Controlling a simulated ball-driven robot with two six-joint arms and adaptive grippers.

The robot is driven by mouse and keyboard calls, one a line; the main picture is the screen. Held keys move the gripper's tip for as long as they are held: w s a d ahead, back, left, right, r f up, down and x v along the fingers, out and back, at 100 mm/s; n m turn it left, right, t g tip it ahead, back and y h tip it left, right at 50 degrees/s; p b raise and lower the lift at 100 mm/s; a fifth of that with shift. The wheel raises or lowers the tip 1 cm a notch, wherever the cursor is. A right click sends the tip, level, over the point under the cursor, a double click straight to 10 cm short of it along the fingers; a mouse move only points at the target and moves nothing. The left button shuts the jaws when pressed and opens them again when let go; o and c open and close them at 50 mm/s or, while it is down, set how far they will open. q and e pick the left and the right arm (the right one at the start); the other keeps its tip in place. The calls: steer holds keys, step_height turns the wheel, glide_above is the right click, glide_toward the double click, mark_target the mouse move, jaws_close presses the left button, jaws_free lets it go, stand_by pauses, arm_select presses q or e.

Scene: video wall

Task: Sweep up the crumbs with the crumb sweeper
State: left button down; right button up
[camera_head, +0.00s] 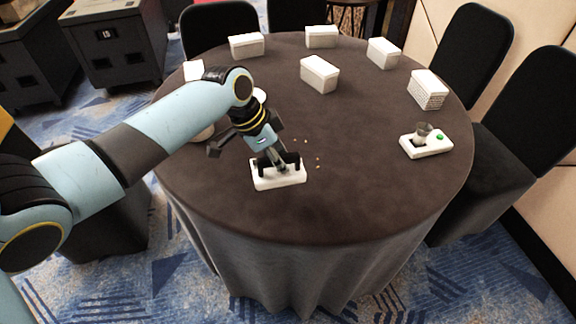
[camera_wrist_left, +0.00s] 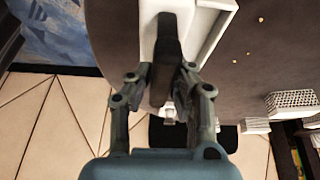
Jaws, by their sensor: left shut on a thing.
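The crumb sweeper (camera_head: 279,177) is a white, low, box-like body on the dark round table, left of the middle. My left gripper (camera_head: 278,162) is over it, its fingers closed on the sweeper's handle. In the left wrist view the gripper (camera_wrist_left: 162,88) is shut on a dark upright handle, with the white sweeper body (camera_wrist_left: 208,28) beyond it. Several small tan crumbs (camera_head: 318,158) lie on the cloth just right of the sweeper. Crumbs (camera_wrist_left: 262,20) also show at the right in the left wrist view. My right gripper is out of view.
White boxes (camera_head: 319,74) stand around the table's back, with a woven-looking one (camera_head: 428,89) at the right. A white tray (camera_head: 426,148) with a grey object and a green spot lies at the right. The table (camera_head: 350,200) is clear in front. Black chairs (camera_head: 487,45) surround it.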

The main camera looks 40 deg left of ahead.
arm_select(q)
steer(key=a+r, duration=0.2)
steer(key=shift+w+a+p, duration=0.3)
steer(key=shift+w, duration=0.2)
steer(key=shift+w+f+b, duration=0.1)
steer(key=shift+f+b, duration=0.15)
steer(key=shift+b, duration=0.15)
step_height(320, 180, down, 2)
steer(key=b, duration=0.3)
steer(key=shift+f, duration=0.2)
steer(key=shift+r, duration=0.1)
steer(key=shift+n, duration=0.3)
